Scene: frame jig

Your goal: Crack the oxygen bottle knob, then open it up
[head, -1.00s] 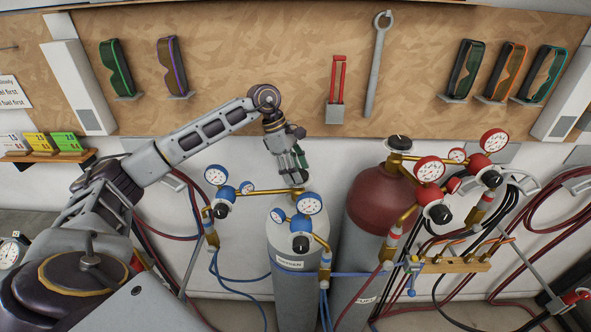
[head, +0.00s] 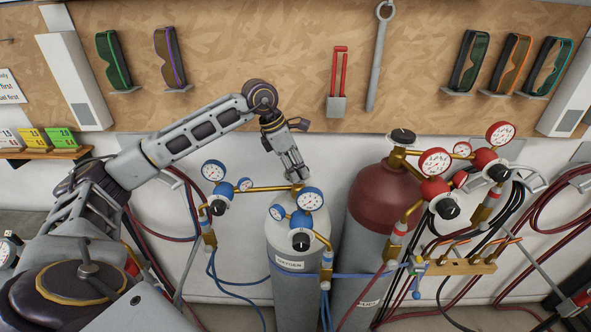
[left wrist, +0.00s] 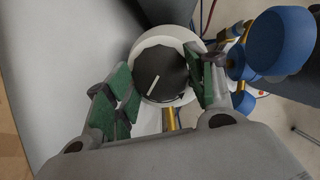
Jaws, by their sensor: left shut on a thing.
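The grey oxygen bottle (head: 284,250), with its label partly readable, stands upright under the pegboard. In the left wrist view its black knob (left wrist: 160,77), marked with a white line and an arrow, sits above a pale round top. My left gripper (head: 295,174) points down over the bottle. Its green-padded fingers (left wrist: 158,86) sit on both sides of the knob and are shut on it. In the head view the gripper hides the knob. My right gripper is not in view.
Blue-rimmed gauges (head: 310,199) sit close around the oxygen bottle's top. A red-topped bottle (head: 383,197) with red gauges (head: 435,161) stands to its right. Hoses hang around both bottles. Goggles, a padlock-like red piece (head: 338,80) and a wrench (head: 380,57) hang behind.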

